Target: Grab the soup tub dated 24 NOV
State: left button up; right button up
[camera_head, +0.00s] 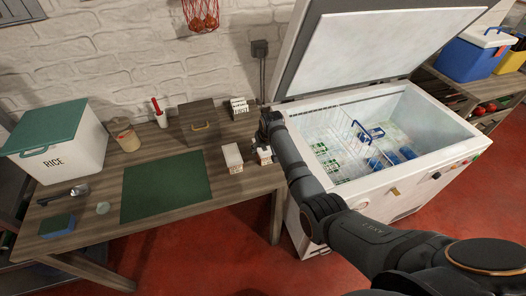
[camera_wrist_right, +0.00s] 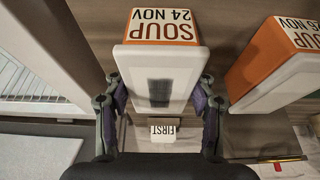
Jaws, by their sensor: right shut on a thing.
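The soup tub dated 24 NOV (camera_wrist_right: 163,58) is white with an orange end, and its label reads upright-side down in the right wrist view. My right gripper (camera_wrist_right: 160,100) is shut on it, one finger at each side. In the head view the tub (camera_head: 264,155) shows below my right gripper (camera_head: 268,125) at the table's right end, partly hidden by my arm. I cannot tell whether it touches the table. A second soup tub (camera_wrist_right: 270,65) with a partly cut-off NOV date is beside it, apart; it also shows in the head view (camera_head: 232,157). My left gripper is out of view.
A small FIRST sign (camera_head: 239,106) stands behind the tubs. The wooden table (camera_head: 250,188) also holds a green mat (camera_head: 166,186), a rice bin (camera_head: 60,150) and a brown box (camera_head: 198,122). An open chest freezer (camera_head: 440,125) with a wire basket stands close on the right.

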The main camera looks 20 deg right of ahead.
jog(key=shift+c, duration=0.6)
jog(key=shift+r, duration=0.15)
jog(key=shift+w+r, duration=0.1)
jog(key=shift+r, duration=0.15)
jog(key=r, duration=0.1)
jog(key=r+b, duration=0.1)
jog(key=r, duration=0.1)
jog(key=shift+s+r, duration=0.2)
jog(key=shift+r, duration=0.05)
jog(key=s+r, duration=0.1)
jog(key=r, duration=0.1)
jog(key=s+r, duration=0.2)
jog(key=shift+s+a, duration=0.15)
jog(key=shift+s, duration=0.15)
jog(key=s+r, duration=0.5)
jog(key=s, duration=0.5)
jog(key=shift+a+r+b, duration=0.15)
jog(key=shift+a+b, duration=0.1)
jog(key=shift+b, duration=0.1)
